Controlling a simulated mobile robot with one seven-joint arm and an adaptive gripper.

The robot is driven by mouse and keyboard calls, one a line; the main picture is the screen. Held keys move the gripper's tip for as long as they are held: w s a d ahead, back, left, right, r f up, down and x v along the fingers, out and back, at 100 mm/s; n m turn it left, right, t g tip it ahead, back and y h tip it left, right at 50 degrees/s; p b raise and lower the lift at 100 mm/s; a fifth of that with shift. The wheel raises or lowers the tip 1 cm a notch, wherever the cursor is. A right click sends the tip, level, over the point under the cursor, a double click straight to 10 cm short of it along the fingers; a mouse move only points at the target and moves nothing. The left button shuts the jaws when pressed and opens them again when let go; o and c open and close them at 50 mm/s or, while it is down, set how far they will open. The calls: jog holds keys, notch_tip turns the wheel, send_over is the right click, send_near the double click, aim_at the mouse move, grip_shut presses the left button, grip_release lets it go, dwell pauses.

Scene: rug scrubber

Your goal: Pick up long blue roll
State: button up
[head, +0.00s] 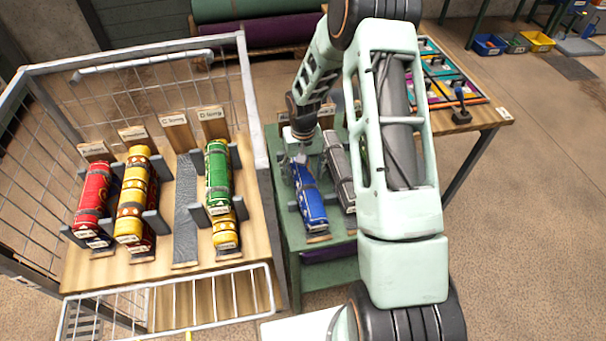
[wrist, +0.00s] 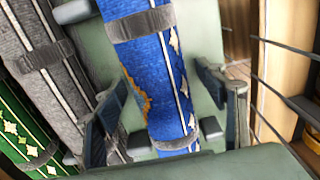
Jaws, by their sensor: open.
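The long blue roll (head: 312,208) lies on the green table, with dark straps around it and its near end toward the front edge. In the wrist view the blue roll (wrist: 152,72) runs lengthwise up the middle, with an orange-brown patch and a white stripe. My gripper (head: 301,162) is over the far part of the roll in the head view. In the wrist view my gripper (wrist: 165,105) is open, with one finger on each side of the roll. Whether the fingers touch it cannot be told. The roll's far end is partly hidden by my gripper.
A grey roll (head: 337,165) lies right beside the blue one on the green table (head: 275,180). A green roll (wrist: 28,128) lies beyond it in the wrist view. A wire cart (head: 251,105) with red, yellow and green rolls stands close on the left.

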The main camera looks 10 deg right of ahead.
jog(key=shift+r, duration=0.1)
jog(key=c, duration=1.7)
